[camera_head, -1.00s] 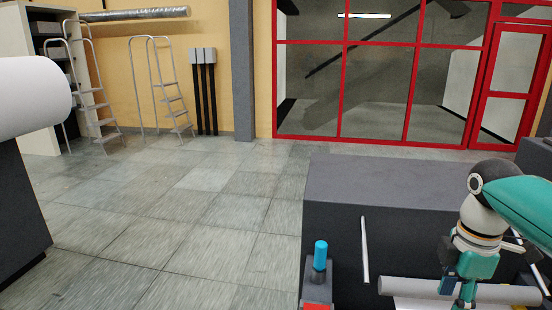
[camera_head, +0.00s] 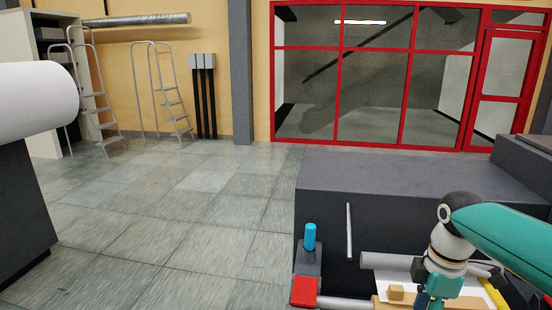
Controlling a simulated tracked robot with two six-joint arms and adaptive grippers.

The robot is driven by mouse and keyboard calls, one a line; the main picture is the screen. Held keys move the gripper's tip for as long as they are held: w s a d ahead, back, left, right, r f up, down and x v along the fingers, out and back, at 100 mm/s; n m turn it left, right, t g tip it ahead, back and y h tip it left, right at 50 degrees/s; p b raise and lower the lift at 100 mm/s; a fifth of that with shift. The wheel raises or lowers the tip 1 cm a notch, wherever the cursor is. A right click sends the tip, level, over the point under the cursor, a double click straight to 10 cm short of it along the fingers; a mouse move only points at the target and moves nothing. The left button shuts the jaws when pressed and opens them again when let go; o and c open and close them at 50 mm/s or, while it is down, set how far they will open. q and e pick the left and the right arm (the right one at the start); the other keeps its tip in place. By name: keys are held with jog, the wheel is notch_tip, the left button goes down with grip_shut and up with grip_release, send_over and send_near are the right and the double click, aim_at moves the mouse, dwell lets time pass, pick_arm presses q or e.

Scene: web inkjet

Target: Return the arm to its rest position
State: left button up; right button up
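My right arm, teal and white, comes in from the right edge. Its gripper (camera_head: 430,298) is at the bottom of the view, over the front of the dark machine (camera_head: 400,185). The fingertips are cut off or too small to tell whether they are open or shut. A small wooden block (camera_head: 396,293) sits just left of the gripper, beside a white sheet (camera_head: 385,277). I cannot tell whether the gripper touches either. My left arm and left gripper are not in view.
A grey roller (camera_head: 385,260) runs behind the sheet. A blue cylinder (camera_head: 310,236) stands on the machine's left corner, with a red block (camera_head: 304,291) in front. A large white roll (camera_head: 35,102) is at far left. The tiled floor (camera_head: 180,220) between is clear.

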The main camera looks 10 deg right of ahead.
jog(key=s+a+f+m+y, duration=0.1)
jog(key=a+f+m, duration=0.2)
jog(key=f, duration=0.7)
jog(key=s+a+f+m+y, duration=0.1)
jog(key=a+f+m, duration=0.2)
jog(key=a+f, duration=0.5)
jog(key=s+a+f+m+y, duration=0.1)
jog(key=a+f, duration=0.4)
jog(key=f, duration=0.8)
jog(key=shift+s+a+m, duration=0.2)
jog(key=shift+s+m, duration=0.25)
jog(key=shift+m, duration=0.45)
jog(key=s+a+f+m, duration=0.5)
jog(key=s+f+m, duration=0.1)
jog(key=s, duration=0.5)
jog(key=shift+f+m+t+y, duration=0.3)
jog(key=shift+f+m, duration=0.1)
jog(key=shift+f, duration=0.4)
jog(key=shift+s, duration=0.1)
jog(key=shift+c, duration=0.5)
